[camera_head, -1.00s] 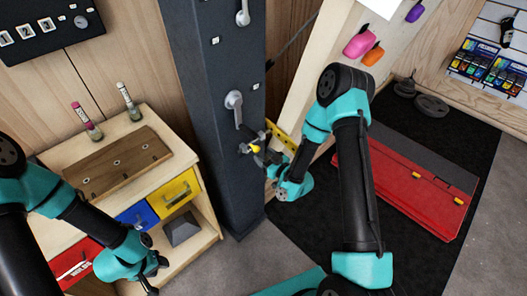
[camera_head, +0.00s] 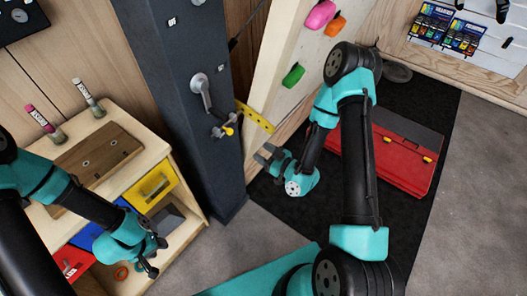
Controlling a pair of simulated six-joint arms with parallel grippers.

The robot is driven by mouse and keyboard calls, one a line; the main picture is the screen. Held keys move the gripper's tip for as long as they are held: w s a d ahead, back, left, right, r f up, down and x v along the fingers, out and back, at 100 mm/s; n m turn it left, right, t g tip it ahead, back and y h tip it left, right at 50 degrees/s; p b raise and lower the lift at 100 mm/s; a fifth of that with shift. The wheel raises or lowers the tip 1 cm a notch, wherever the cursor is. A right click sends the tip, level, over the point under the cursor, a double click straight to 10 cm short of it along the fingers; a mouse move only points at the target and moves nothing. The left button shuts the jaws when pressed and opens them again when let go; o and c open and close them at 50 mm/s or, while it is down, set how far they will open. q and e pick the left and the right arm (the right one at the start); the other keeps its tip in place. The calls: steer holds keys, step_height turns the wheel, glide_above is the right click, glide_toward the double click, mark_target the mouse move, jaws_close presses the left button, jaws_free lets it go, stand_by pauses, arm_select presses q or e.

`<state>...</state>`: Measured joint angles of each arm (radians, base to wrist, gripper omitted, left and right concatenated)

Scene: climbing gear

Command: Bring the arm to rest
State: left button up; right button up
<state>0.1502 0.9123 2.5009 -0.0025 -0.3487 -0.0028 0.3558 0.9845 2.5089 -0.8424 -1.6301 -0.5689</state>
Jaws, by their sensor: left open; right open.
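My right gripper (camera_head: 262,153) is open and empty, in front of the wooden frame. It is apart from the black-and-yellow device (camera_head: 223,129), which is on the dark post (camera_head: 188,100) just below a grey metal handle-like fitting (camera_head: 200,90). The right arm is bent, with its forearm over the black mat. My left gripper (camera_head: 158,257) is open and empty, low in front of the small wooden cabinet (camera_head: 150,160), near its lower shelf. Nothing is held by either gripper.
Two markers (camera_head: 90,98) and a brown wooden board (camera_head: 98,160) are on the cabinet top. A yellow drawer (camera_head: 155,187) faces forward. A red case (camera_head: 390,155) lies on the black mat (camera_head: 410,110). Climbing holds (camera_head: 320,14) are on the pale panel. Floor at right is clear.

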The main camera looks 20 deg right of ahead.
steer(key=shift+f, duration=0.1)
steer(key=s+f+m+g+h, duration=0.3)
steer(key=s+f+g, duration=0.1)
steer(key=f+g, duration=0.35)
steer(key=s+f+m+g+h, duration=0.2)
steer(key=s+g, duration=0.5)
steer(key=s, duration=0.4)
steer(key=f+m, duration=0.1)
steer(key=m, duration=0.1)
steer(key=shift+a+m, duration=0.3)
steer(key=shift+m, duration=0.1)
steer(key=shift+o, duration=0.4)
steer(key=shift+s+f, duration=0.1)
